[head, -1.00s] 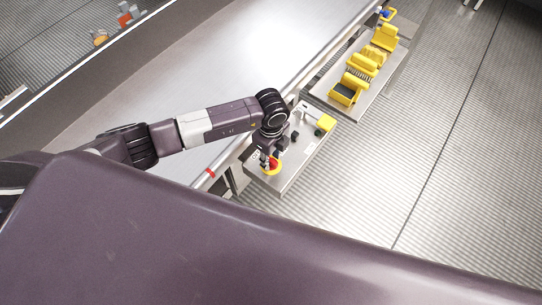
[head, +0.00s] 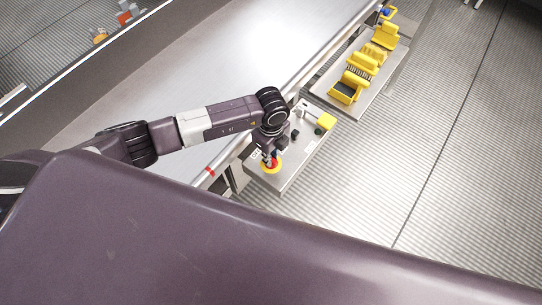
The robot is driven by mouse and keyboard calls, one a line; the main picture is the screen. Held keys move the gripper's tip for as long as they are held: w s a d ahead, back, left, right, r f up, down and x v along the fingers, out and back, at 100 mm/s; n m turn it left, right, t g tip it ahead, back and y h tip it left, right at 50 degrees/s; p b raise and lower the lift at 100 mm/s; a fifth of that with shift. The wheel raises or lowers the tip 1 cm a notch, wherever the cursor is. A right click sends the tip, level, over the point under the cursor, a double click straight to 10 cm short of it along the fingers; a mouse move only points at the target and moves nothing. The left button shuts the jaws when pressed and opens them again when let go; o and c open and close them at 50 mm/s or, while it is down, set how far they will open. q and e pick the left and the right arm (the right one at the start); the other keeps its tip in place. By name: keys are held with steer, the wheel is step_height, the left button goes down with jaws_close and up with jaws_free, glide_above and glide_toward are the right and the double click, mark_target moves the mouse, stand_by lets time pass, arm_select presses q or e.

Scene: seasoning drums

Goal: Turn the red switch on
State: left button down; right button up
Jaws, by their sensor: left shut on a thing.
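The red switch (head: 275,162) sits on a yellow round plate (head: 270,170) near the front end of a grey control panel (head: 290,172). My left gripper (head: 270,160) points down over the switch and is shut on it. The gripper's fingers cover part of the switch, so its exact turn angle is hard to tell. My right gripper is not in view.
A long metal surface (head: 200,75) runs along the left. The floor at right is clear.

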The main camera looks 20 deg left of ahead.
arm_select(q)
steer(key=m+b, duration=0.3)
steer(key=m, duration=0.1)
steer(key=shift+f+m, duration=0.15)
steer(key=shift+m, duration=0.25)
steer(key=m+b, duration=0.3)
steer(key=m, duration=0.1)
steer(key=shift+f+m+b, duration=0.1)
steer(key=shift+m+b, duration=0.2)
steer(key=shift+b, duration=0.05)
steer(key=m+b, duration=0.4)
steer(key=shift+r+m+b, duration=0.2)
steer(key=shift+m+b, duration=1.6)
steer(key=shift+m, duration=0.2)
steer(key=c, duration=1.9)
jaws_free()
steer(key=shift+c, duration=0.2)
